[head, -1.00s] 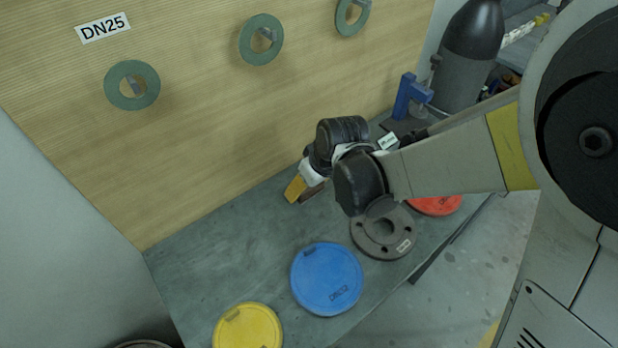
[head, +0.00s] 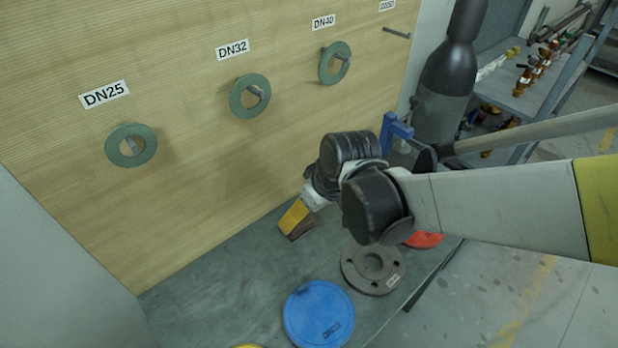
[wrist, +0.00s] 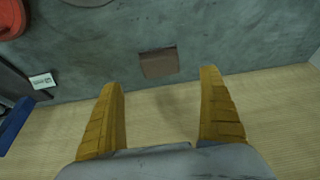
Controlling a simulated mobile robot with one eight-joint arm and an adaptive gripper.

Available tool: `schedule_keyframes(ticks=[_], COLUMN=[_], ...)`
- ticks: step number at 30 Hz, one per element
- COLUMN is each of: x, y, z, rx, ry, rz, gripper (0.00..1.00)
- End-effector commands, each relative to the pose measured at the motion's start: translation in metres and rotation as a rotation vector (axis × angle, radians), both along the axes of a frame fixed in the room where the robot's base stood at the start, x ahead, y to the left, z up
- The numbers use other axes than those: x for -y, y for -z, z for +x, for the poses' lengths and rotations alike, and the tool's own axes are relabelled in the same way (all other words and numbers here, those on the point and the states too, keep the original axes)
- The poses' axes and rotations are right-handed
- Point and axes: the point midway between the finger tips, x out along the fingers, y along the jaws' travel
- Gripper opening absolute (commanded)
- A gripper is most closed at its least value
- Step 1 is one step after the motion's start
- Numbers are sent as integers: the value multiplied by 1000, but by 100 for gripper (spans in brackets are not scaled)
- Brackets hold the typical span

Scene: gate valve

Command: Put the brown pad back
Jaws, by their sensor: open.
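The brown pad (wrist: 158,62) is a small, flat, squarish piece in the wrist view. It appears to lie on the dark green bench top (wrist: 240,40), close to the pale board. My gripper (wrist: 161,78) has its two yellow fingers wide apart with nothing between them. The pad shows just beyond the fingertips, within the gap between them. In the head view my gripper (head: 293,228) is low over the bench beside the board. A brown patch shows by its yellow finger there; I cannot tell whether it is the pad or a shaded finger.
The wooden board (head: 200,180) has pegs with green rings, such as the DN25 ring (head: 120,153). A blue disc (head: 318,322), a grey flange (head: 355,275) and a red disc (head: 424,240) lie on the bench. A blue clamp (head: 391,130) stands near a dark cylinder (head: 445,90).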

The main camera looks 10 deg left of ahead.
Motion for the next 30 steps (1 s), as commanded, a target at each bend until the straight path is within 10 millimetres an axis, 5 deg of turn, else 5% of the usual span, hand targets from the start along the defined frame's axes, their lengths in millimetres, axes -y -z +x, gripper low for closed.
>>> schedule_keyframes(ticks=[10, 13, 17, 24, 30], x=[9, 28, 85, 202, 253], y=[-21, -33, -62, -103, -109], z=[-5, -5, -11, -53, -84], rx=[2, 12, 47, 138, 196], ry=[8, 63, 229, 614, 812], rz=[1, 7, 21, 66, 92], gripper=[90, 90, 90, 90, 90])
